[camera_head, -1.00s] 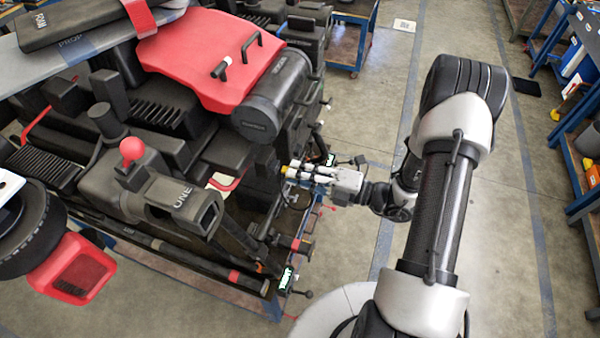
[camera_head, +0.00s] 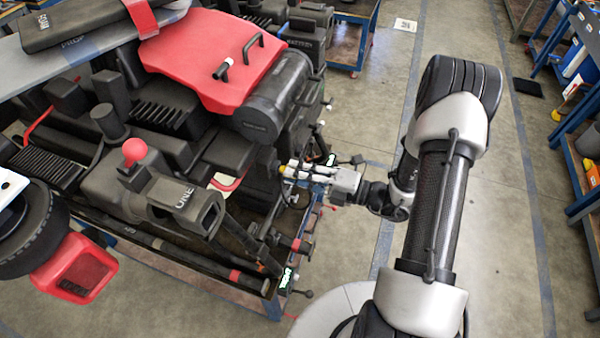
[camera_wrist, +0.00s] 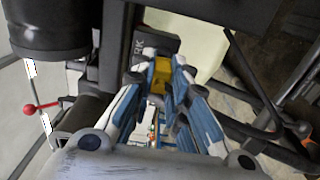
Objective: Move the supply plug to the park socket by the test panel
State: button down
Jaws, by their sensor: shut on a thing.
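My gripper (camera_head: 290,170) is at the right side of the drone, beside its dark frame. In the wrist view my gripper's blue-and-white fingers (camera_wrist: 158,88) are shut on the yellow supply plug (camera_wrist: 157,76). Only a small part of the plug shows between the fingertips. A bit of yellow also shows at the fingertips in the head view (camera_head: 281,170). Just beyond the plug is a dark block with light letters ending in "RK", likely the park socket (camera_wrist: 152,42). Its opening is hidden, and I cannot tell whether the plug touches it or is in it.
A black cylinder (camera_wrist: 62,25) and dark frame bars stand close to the left of my fingers. A red-knobbed lever (camera_wrist: 32,108) is further left. The drone's red cover (camera_head: 205,60) lies above left.

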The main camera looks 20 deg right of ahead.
jog(key=shift+x, duration=0.85)
jog(key=c, duration=1.5)
grip_release()
jog(key=v, duration=1.2)
